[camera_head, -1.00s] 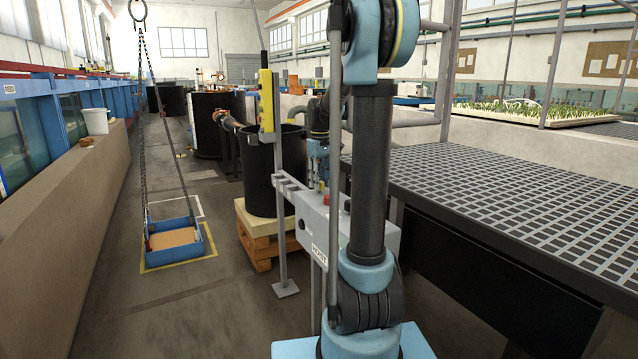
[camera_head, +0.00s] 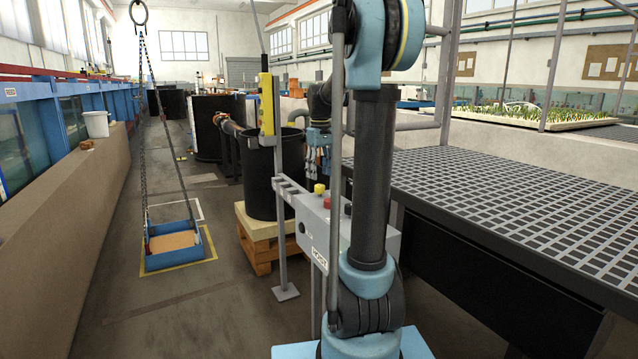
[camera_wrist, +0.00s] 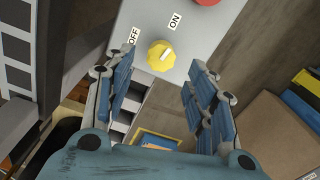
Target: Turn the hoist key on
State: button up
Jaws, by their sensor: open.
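The hoist key is a yellow round knob (camera_head: 319,189) on top of the grey control box (camera_head: 312,222) labelled HOIST. In the wrist view the knob (camera_wrist: 160,56) carries a short white mark slanting on its right half. An OFF label (camera_wrist: 132,35) is to its upper left and an ON label (camera_wrist: 175,20) to its upper right. I cannot tell for certain which label the mark points at. My gripper (camera_head: 318,160) is open and empty above the knob. In the wrist view its two fingers (camera_wrist: 160,80) stand apart, either side of and below the knob, not touching it.
A red button (camera_head: 327,203) and a black one (camera_head: 348,208) sit beside the knob. A yellow pendant (camera_head: 266,103) stands on a post. A blue tray (camera_head: 172,258) hangs on chains at left. A grating table (camera_head: 520,205) is at right. A black barrel (camera_head: 262,180) stands behind.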

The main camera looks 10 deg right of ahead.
aim_at(319, 185)
notch_tip(319, 185, up, 7)
dwell(0.3)
jog(key=shift+f, duration=0.1)
